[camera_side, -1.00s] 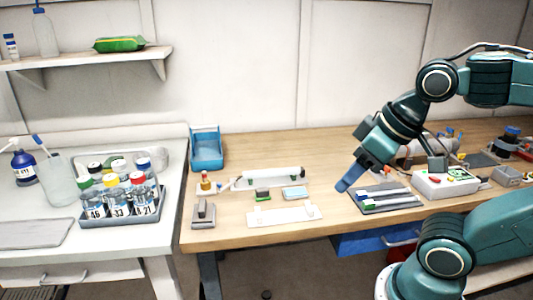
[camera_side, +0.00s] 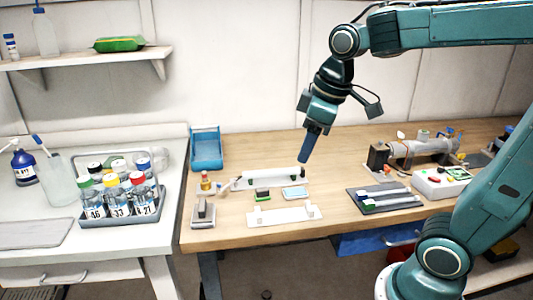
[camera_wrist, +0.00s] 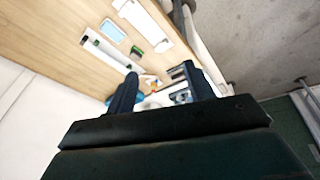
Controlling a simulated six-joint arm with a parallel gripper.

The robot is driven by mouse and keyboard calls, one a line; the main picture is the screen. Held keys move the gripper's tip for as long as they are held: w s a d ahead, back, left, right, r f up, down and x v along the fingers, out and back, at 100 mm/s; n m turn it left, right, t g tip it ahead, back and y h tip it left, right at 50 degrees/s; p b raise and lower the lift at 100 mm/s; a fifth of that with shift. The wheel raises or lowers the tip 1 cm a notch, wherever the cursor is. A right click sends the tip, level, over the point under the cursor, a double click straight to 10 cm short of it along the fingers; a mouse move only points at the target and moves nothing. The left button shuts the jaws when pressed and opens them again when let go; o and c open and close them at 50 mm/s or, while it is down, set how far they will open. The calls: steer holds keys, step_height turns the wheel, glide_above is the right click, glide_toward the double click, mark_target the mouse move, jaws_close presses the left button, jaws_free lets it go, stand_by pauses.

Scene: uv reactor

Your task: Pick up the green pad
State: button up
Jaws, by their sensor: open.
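The green pad (camera_side: 263,195) is a small block with a dark top, lying on the wooden bench between a white bar and a white plate. It also shows in the wrist view (camera_wrist: 137,51), above the two fingers and apart from them. My gripper (camera_side: 303,160) points down above the back of the bench, up and to the right of the pad in the side view. In the wrist view its fingers (camera_wrist: 158,78) are spread, with nothing held between them.
A light-blue pad (camera_side: 295,192) lies right of the green one. Around them are a white bar (camera_side: 272,179), a white plate (camera_side: 284,216) and a grey block (camera_side: 203,215). A dark rack (camera_side: 385,197) and a white control box (camera_side: 440,183) stand to the right. A blue bin (camera_side: 207,150) stands back left.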

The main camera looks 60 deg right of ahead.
steer(key=w+d+f+n+g, duration=0.2)
steer(key=w+d+f+n, duration=0.15)
steer(key=w, duration=0.65)
steer(key=n+g, duration=0.2)
steer(key=n, duration=0.1)
glide_above(262, 189)
step_height(262, 189, down, 6)
steer(key=shift+d+f, duration=0.1)
steer(key=shift+f, duration=0.1)
steer(key=shift+f, duration=4.15)
steer(key=shift+f, duration=0.1)
steer(key=shift+f, duration=2.5)
